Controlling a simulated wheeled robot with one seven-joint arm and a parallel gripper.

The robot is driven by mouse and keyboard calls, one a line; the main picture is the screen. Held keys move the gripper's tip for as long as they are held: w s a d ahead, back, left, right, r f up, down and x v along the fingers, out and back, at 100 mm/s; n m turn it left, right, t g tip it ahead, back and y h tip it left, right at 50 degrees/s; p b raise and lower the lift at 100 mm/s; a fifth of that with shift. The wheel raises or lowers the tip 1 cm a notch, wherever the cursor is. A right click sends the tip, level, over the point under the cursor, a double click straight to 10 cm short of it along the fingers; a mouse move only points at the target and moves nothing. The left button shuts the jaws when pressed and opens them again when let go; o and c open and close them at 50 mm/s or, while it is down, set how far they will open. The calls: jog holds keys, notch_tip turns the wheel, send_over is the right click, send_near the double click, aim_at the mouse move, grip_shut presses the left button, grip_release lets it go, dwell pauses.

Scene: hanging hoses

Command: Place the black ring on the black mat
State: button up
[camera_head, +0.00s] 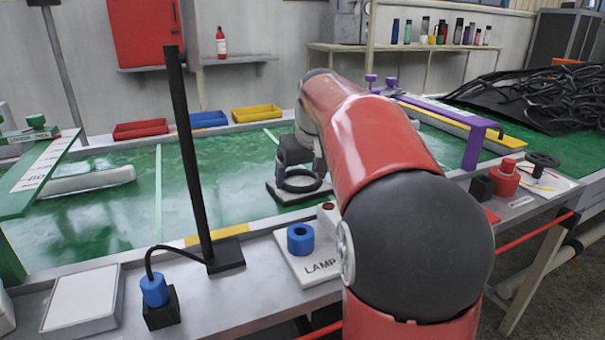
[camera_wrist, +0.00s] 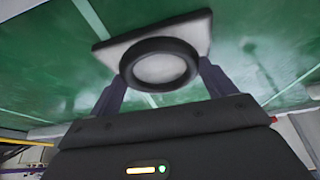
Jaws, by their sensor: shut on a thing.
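The black ring (camera_head: 300,181) is at my gripper (camera_head: 298,170), over a pale square plate (camera_head: 283,195) on the green surface. In the wrist view the ring (camera_wrist: 160,64) lies between the two fingers of my gripper (camera_wrist: 160,80), which is shut on it. The pale plate (camera_wrist: 193,27) shows behind the ring and through its hole. I cannot tell whether the ring touches the plate. A flat black sheet (camera_head: 484,103), perhaps the black mat, lies at the back right under a heap of black hoses (camera_head: 550,95).
A blue ring on a plate marked LAMP (camera_head: 322,265) is at the near edge. A black post (camera_head: 188,150) rises left of my arm. A purple frame (camera_head: 473,145) and a red part (camera_head: 505,178) stand to the right. Red, blue and yellow trays (camera_head: 208,120) line the back.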

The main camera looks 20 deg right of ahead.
jog(key=shift+f, duration=0.1)
jog(key=o, duration=0.9)
jog(key=shift+r, duration=0.3)
jog(key=p+v, duration=0.1)
jog(key=v, duration=1)
jog(key=shift+s+r+p, duration=0.2)
jog(key=shift+r+p, duration=0.15)
jog(key=shift+p, duration=0.05)
